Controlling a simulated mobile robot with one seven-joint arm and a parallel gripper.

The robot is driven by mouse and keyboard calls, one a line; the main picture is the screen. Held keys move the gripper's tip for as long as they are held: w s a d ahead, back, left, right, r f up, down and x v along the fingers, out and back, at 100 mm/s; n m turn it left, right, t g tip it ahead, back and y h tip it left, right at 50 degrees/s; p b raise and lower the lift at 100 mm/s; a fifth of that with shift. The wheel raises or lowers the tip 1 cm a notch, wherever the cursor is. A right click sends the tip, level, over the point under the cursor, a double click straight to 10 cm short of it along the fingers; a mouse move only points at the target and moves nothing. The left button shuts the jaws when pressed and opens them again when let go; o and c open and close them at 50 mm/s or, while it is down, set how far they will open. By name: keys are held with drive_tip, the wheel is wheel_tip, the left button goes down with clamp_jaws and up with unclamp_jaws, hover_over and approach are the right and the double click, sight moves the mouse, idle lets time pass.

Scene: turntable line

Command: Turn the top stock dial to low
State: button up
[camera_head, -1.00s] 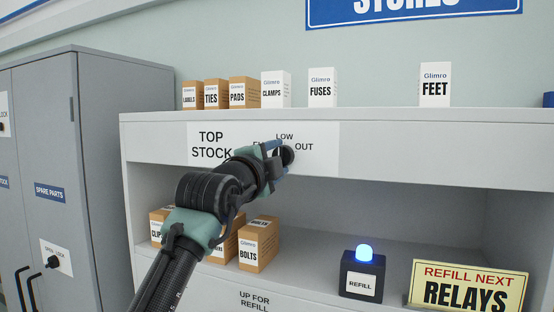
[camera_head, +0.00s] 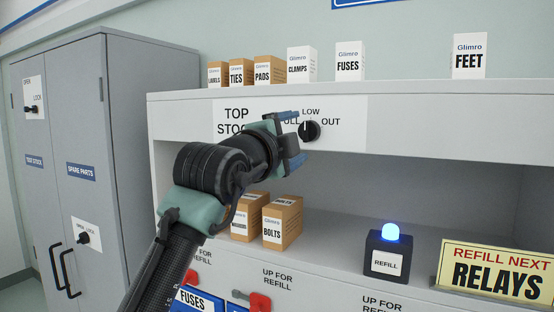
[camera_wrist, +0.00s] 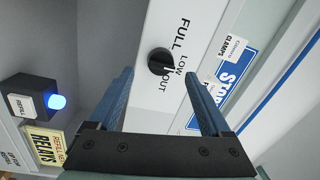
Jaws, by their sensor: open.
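The top stock dial (camera_head: 309,131) is a round black knob on a white label panel (camera_head: 350,135) on the shelf unit's upper front. The panel reads FULL on the left, LOW above and OUT on the right. The dial's pale mark appears to point up, near LOW. The dial also shows in the wrist view (camera_wrist: 160,62), seen between my fingers. My gripper (camera_head: 299,137) is open and empty, just left of the dial in the head view. Its blue fingers stand apart from the knob and partly cover FULL.
Small boxes stand on the unit's top, including a FUSES box (camera_head: 349,62). Below are BOLTS boxes (camera_head: 283,222), a blue-lit REFILL button box (camera_head: 388,252) and a RELAYS sign (camera_head: 497,272). A grey cabinet (camera_head: 130,130) stands left. Space before the panel is clear.

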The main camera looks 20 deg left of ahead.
drive_tip(key=s+b, duration=0.3)
drive_tip(key=s, duration=0.5)
drive_tip(key=shift+s+f, duration=0.15)
drive_tip(key=shift+f, duration=0.25)
drive_tip(key=s+d+r+n+t+h, duration=0.1)
drive_tip(key=s+d+n+t+h, duration=0.15)
drive_tip(key=d, duration=0.55)
drive_tip(key=s+d+r+n+t+h, duration=0.1)
drive_tip(key=s+d+r+n+t, duration=0.15)
drive_tip(key=d, duration=0.55)
drive_tip(key=s+d+f+n+t+y, duration=0.1)
drive_tip(key=s+d+n+t+y, duration=0.2)
drive_tip(key=s+n, duration=0.7)
drive_tip(key=shift+s+d+f+n+t, duration=0.3)
drive_tip(key=shift+s+d+n, duration=0.1)
drive_tip(key=shift+s+d, duration=0.8)
drive_tip(key=shift+y, duration=0.25)
